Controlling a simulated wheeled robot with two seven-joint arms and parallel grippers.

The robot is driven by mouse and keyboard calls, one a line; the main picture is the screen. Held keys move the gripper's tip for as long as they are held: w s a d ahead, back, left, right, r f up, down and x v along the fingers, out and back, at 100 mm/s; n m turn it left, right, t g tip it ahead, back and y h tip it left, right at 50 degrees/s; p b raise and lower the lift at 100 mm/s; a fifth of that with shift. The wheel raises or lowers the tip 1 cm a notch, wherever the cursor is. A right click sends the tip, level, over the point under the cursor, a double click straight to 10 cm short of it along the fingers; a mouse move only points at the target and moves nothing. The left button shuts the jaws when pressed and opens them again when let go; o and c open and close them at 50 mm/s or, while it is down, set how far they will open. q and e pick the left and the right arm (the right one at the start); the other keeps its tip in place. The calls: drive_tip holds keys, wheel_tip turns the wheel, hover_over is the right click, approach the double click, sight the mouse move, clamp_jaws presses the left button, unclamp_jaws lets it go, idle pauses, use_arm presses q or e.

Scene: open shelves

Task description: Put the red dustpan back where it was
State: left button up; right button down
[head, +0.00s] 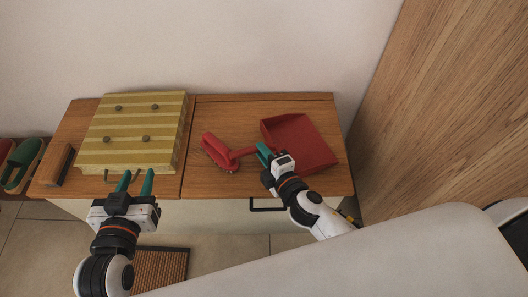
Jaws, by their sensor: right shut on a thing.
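The red dustpan (306,143) is over the right part of the wooden cabinet top (225,112). My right gripper (264,153) is shut at the dustpan's left side; the gripped part is hidden by the fingers and hand. A red brush (217,151) lies just left of it, its handle reaching toward the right fingers. Whether the brush handle touches them, I cannot tell. My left gripper (135,182) is open and empty, its green fingers apart, at the front edge of the cabinet below the striped box.
A yellow striped box with dark knobs (133,128) stands on the left of the cabinet. A wooden-backed brush (57,164) lies left of it. Green and red shoes (20,160) are at the far left. A wooden panel (440,100) rises on the right. A woven mat (162,266) lies on the floor.

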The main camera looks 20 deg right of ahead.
drive_tip(key=shift+f, duration=0.15)
drive_tip(key=c, duration=1.3)
unclamp_jaws()
use_arm(q)
drive_tip(key=shift+w+d+r+t+h, duration=0.2)
drive_tip(key=shift+r+t+h, duration=0.1)
drive_tip(key=shift+r+t, duration=0.15)
use_arm(e)
drive_tip(key=shift+s+r+p, duration=0.3)
drive_tip(key=shift+r+p, duration=0.1)
drive_tip(key=shift+r, duration=0.2)
drive_tip(key=v, duration=0.6)
drive_tip(key=shift+s, duration=0.2)
use_arm(q)
drive_tip(key=shift+s+a+f+g, duration=0.15)
drive_tip(key=shift+s+f+g, duration=0.05)
drive_tip(key=shift+f+g, duration=0.25)
drive_tip(key=shift+s+a+f+g, duration=0.15)
drive_tip(key=shift+f+g, duration=0.15)
drive_tip(key=shift+f, duration=0.1)
use_arm(e)
wheel_tip(320, 180, up, 9)
drive_tip(key=d+m+g, duration=0.1)
drive_tip(key=m, duration=1.5)
drive_tip(key=shift+w+d+g+h, duration=0.15)
drive_tip(key=shift+d+g+h, duration=0.15)
